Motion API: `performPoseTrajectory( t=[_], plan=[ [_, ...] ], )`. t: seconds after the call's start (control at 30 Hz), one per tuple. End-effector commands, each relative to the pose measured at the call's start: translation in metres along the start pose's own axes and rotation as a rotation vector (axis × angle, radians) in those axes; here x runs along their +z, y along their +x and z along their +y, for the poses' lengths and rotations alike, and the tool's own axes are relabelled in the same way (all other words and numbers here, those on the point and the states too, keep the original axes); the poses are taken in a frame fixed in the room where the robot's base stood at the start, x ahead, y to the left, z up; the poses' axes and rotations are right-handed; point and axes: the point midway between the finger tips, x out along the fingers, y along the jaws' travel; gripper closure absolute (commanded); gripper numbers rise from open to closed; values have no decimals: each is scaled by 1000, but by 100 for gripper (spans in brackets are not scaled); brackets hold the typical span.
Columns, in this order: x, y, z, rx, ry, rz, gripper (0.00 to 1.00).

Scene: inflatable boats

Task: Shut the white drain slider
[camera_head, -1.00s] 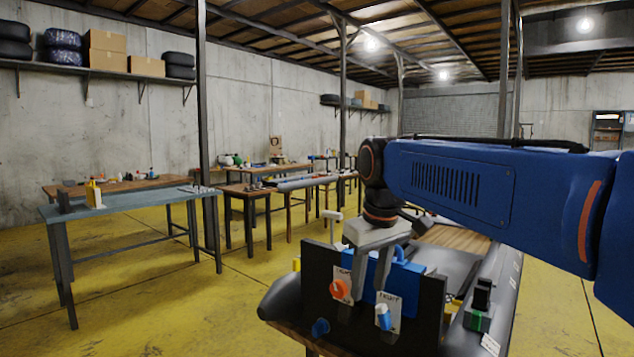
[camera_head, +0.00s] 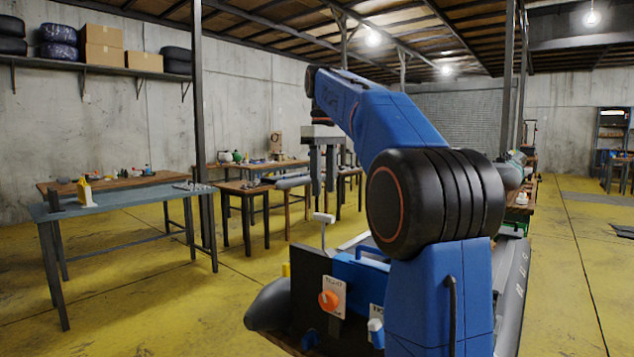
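A dark upright panel (camera_head: 300,283) stands at the end of a grey inflatable boat (camera_head: 268,303) in the lower middle. It carries an orange knob (camera_head: 328,300) on a white label plate and a small white-and-blue fitting (camera_head: 376,328) on a second plate, partly hidden by my arm. A white T-shaped handle (camera_head: 323,218) rises behind the panel. I cannot tell which white part is the drain slider, or its position. My gripper (camera_head: 322,190) points down, empty, above the panel and the handle, with a narrow gap between its fingers.
My blue arm covers much of the boat. A blue-topped workbench (camera_head: 125,205) stands at left, and wooden tables (camera_head: 262,188) are farther back. Yellow floor lies clear between bench and boat.

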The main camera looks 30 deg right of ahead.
Motion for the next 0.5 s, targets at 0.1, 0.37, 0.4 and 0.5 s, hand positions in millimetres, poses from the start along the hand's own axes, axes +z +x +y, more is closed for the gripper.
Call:
performPoseTrajectory(
  t=[0.1, 0.37, 0.4, 0.5],
  plan=[
    [0, 5, 0, -1, 0, -2, 62],
    [1, 33, -1, -1, 0, -1, 62],
    [1, 38, 0, -1, 0, -1, 62],
    [0, 50, 0, -1, 0, -1, 62]
  ],
)
